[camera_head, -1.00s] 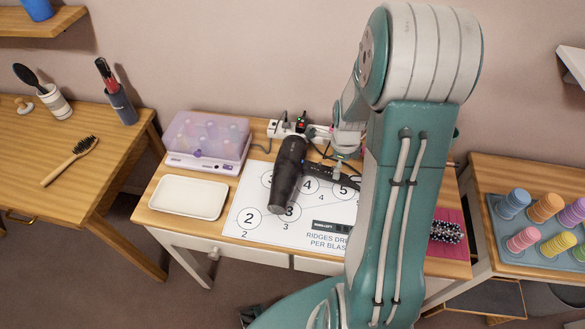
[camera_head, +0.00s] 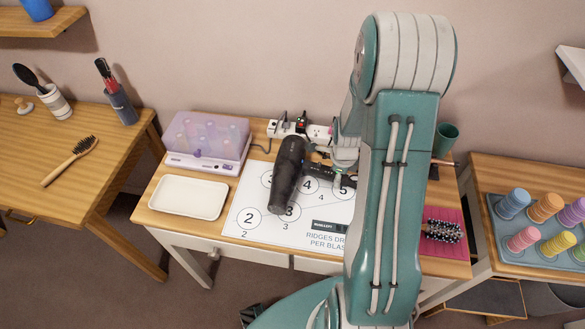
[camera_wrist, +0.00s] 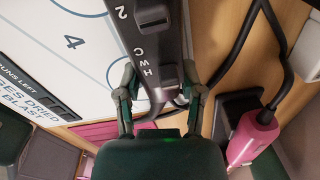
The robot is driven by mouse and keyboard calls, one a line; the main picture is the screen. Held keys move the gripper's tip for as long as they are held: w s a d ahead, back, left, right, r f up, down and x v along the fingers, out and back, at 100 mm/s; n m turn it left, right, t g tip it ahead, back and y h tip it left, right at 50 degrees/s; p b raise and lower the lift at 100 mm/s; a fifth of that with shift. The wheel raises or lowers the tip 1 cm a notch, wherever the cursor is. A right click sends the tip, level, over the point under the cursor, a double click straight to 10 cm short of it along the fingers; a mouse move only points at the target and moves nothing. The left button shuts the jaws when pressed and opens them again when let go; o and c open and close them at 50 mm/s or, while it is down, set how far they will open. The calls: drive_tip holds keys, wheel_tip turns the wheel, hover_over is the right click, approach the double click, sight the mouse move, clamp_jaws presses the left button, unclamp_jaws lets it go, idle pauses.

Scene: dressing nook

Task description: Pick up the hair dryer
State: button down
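The black hair dryer (camera_head: 287,175) lies on the numbered white mat (camera_head: 255,218) on the middle table. Its handle (camera_head: 322,175) points right, towards my gripper. In the wrist view the handle (camera_wrist: 150,45), with its switches, runs down between the two fingers of my gripper (camera_wrist: 160,82). The fingers are spread, one on each side of the handle's lower end; whether they touch it is hard to tell.
A white tray (camera_head: 188,197) and a clear-lidded lilac case (camera_head: 206,142) stand on the left. A power strip (camera_head: 288,130) with plugs lies at the back; a pink plug (camera_wrist: 250,138) and black cords are close to my gripper. A round brush (camera_head: 441,231) lies on a pink mat (camera_head: 446,248).

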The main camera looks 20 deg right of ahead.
drive_tip(key=shift+r, duration=0.2)
wheel_tip(320, 180, up, 3)
drive_tip(key=shift+s+a+r, duration=0.1)
drive_tip(key=shift+s+r, duration=0.05)
drive_tip(key=shift+r, duration=0.05)
drive_tip(key=s+a+r, duration=0.6)
drive_tip(key=s+r, duration=0.3)
drive_tip(key=s, duration=0.3)
drive_tip(key=shift+s+r, duration=0.15)
drive_tip(key=shift+s, duration=0.1)
